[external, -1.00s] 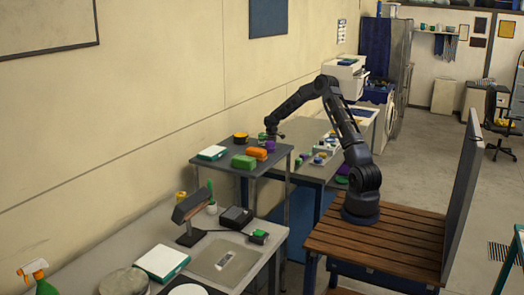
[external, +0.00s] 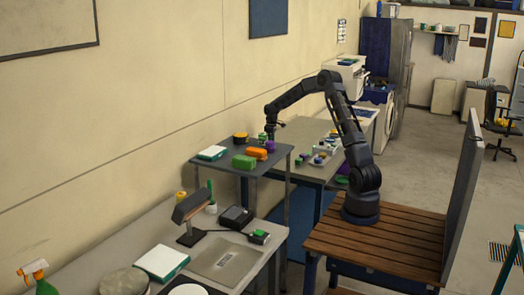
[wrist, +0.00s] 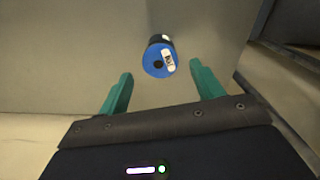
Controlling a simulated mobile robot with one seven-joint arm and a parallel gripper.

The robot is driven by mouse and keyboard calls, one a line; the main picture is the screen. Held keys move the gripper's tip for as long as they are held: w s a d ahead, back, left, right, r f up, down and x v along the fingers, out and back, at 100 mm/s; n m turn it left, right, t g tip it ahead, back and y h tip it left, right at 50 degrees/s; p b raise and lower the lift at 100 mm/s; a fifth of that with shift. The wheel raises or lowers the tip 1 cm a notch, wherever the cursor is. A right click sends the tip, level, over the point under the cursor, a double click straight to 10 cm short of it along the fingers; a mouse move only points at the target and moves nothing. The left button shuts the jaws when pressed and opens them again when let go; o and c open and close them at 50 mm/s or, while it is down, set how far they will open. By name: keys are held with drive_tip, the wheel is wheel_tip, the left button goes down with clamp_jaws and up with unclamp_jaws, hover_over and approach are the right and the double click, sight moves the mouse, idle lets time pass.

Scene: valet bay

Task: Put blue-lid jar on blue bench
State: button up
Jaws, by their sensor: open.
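The blue-lid jar (wrist: 158,60) shows in the wrist view, with a round blue lid carrying a pale label and a dark mark. It stands on a plain grey surface, beyond my gripper's fingertips and roughly centred between them. My gripper (wrist: 163,82) is open, with its two green fingers apart and nothing between them. In the external view my gripper (external: 277,135) hangs low over the long bench behind the dark raised table. I cannot pick out the jar there. A grey-topped bench with blue framing (external: 304,130) stands behind that table; I cannot tell if it is the blue bench.
Several small items crowd the bench to the right of my gripper. A lamp (external: 190,208) stands on the nearer counter.

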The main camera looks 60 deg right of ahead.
wheel_tip(320, 180, up, 4)
drive_tip(key=shift+r, duration=0.1)
drive_tip(key=shift+a+r, duration=0.1)
drive_tip(key=shift+r, duration=0.15)
drive_tip(key=s+a+r+t+h, duration=0.1)
drive_tip(key=s+a+r, duration=0.7)
drive_tip(key=a+r, duration=0.3)
drive_tip(key=s+a+r+t+h, duration=0.1)
drive_tip(key=s+a+r, duration=0.7)
drive_tip(key=a, duration=0.5)
drive_tip(key=s+a+m+t, duration=0.1)
drive_tip(key=s+a, duration=0.3)
drive_tip(key=s, duration=0.6)
drive_tip(key=s+a+y, duration=0.1)
drive_tip(key=s+a, duration=0.4)
drive_tip(key=s, duration=0.5)
drive_tip(key=s+a+m+t+y, duration=0.1)
drive_tip(key=s+a, duration=0.4)
drive_tip(key=s, duration=0.4)
drive_tip(key=shift+s+f+m+t, duration=0.3)
drive_tip(key=shift+s, duration=0.1)
drive_tip(key=shift+d, duration=0.1)
